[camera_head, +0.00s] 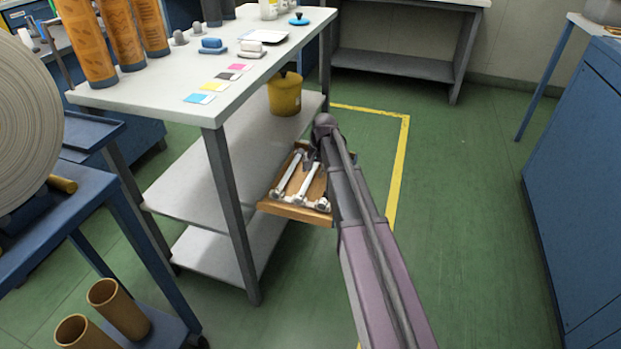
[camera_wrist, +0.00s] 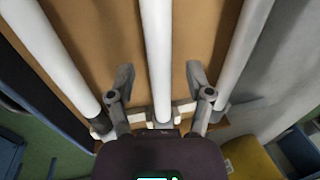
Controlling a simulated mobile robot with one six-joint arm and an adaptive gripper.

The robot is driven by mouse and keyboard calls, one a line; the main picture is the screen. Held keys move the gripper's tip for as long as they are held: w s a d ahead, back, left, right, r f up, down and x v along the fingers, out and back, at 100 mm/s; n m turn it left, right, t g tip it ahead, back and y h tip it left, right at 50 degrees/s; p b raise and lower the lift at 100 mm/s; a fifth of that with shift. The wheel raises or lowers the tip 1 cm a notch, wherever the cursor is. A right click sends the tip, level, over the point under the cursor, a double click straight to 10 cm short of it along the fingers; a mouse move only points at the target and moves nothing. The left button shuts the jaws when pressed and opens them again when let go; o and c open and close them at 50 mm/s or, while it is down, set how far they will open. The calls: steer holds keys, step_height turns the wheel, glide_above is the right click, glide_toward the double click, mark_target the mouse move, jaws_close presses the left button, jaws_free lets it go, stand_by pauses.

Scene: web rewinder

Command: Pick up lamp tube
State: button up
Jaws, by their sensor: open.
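White lamp tubes lie in a shallow brown wooden tray (camera_head: 290,211) at the right edge of the workbench's middle shelf. In the wrist view there are three: a left tube (camera_wrist: 50,55), a middle tube (camera_wrist: 157,50) and a right tube (camera_wrist: 238,50), over the tray's brown floor (camera_wrist: 95,30). My gripper (camera_wrist: 160,78) is open, with one finger on each side of the middle tube. I cannot tell whether the fingers touch it. In the head view my arm hides part of the tray and most of my gripper.
The white-topped bench (camera_head: 250,75) carries orange rolls (camera_head: 130,35) and colour cards (camera_head: 217,86). A yellow bucket (camera_head: 285,95) stands on the shelf behind the tray. A blue cart (camera_head: 85,200) with a big roll stands at left, a blue cabinet (camera_head: 580,180) at right.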

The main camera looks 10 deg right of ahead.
mark_target(313, 171)
stand_by(0.3)
jaws_close()
steer(key=shift+r, duration=0.2)
steer(key=p+v, duration=0.3)
steer(key=p, duration=0.1)
steer(key=shift+w+a+r, duration=0.15)
steer(key=shift+a+r, duration=0.15)
steer(key=shift+r, duration=0.05)
steer(key=s, duration=1)
steer(key=s+r+p, duration=0.1)
steer(key=s, duration=0.5)
steer(key=shift+a, duration=0.1)
